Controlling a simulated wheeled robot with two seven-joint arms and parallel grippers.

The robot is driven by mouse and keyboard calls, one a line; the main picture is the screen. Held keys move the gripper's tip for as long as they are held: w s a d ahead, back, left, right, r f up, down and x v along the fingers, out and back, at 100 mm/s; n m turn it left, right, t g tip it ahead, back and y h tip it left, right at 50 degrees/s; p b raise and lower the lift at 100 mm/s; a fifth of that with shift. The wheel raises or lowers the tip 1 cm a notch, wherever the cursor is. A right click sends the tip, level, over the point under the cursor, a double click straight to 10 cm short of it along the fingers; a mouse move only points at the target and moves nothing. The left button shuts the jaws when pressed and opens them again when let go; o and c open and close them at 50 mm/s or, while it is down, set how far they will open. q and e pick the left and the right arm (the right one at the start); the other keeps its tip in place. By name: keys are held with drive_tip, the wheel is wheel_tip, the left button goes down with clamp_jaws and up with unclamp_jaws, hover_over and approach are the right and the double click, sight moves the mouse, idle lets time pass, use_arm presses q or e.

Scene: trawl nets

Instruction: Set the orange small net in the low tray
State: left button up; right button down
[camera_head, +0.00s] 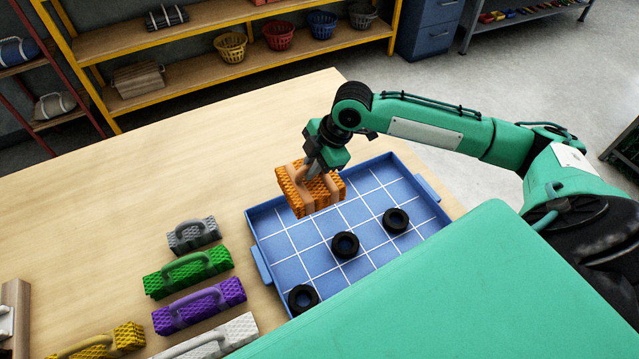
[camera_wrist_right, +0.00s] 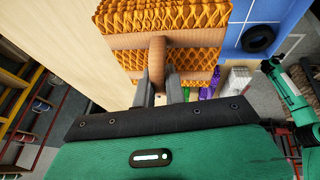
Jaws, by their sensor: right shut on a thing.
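The orange small net (camera_head: 312,190) is a bundled block with a tan band and handle. My right gripper (camera_head: 312,170) is shut on its handle and holds it over the far left corner of the low tray. In the right wrist view the net (camera_wrist_right: 190,25) hangs from the fingers (camera_wrist_right: 160,85) by its handle (camera_wrist_right: 158,58). The low tray (camera_head: 270,228) is blue with a white grid and low walls. Its near right part is hidden by my own green body. My left gripper does not show.
Black rings (camera_head: 345,245) lie in the tray, at its middle, right and near left. Grey (camera_head: 194,234), green (camera_head: 188,270), purple (camera_head: 199,305), white and yellow nets lie left of the tray. The table (camera_head: 130,200) is clear at the far left. Shelves with baskets stand behind.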

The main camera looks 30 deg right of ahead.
sight(331, 176)
wheel_tip(331, 176, down, 12)
drive_tip(key=shift+f+p, duration=0.25)
drive_tip(key=shift+p, duration=1)
drive_tip(key=shift+f, duration=0.35)
drive_tip(key=shift+f, duration=0.1)
drive_tip(key=c, duration=1.5)
unclamp_jaws()
drive_tip(key=shift+o, duration=0.2)
drive_tip(key=b+v, duration=0.2)
drive_tip(key=v, duration=0.9)
drive_tip(key=shift+s+d+r+b, duration=0.1)
drive_tip(key=shift+d+r+b, duration=0.15)
drive_tip(key=shift+r, duration=0.35)
drive_tip(key=shift+f, duration=0.1)
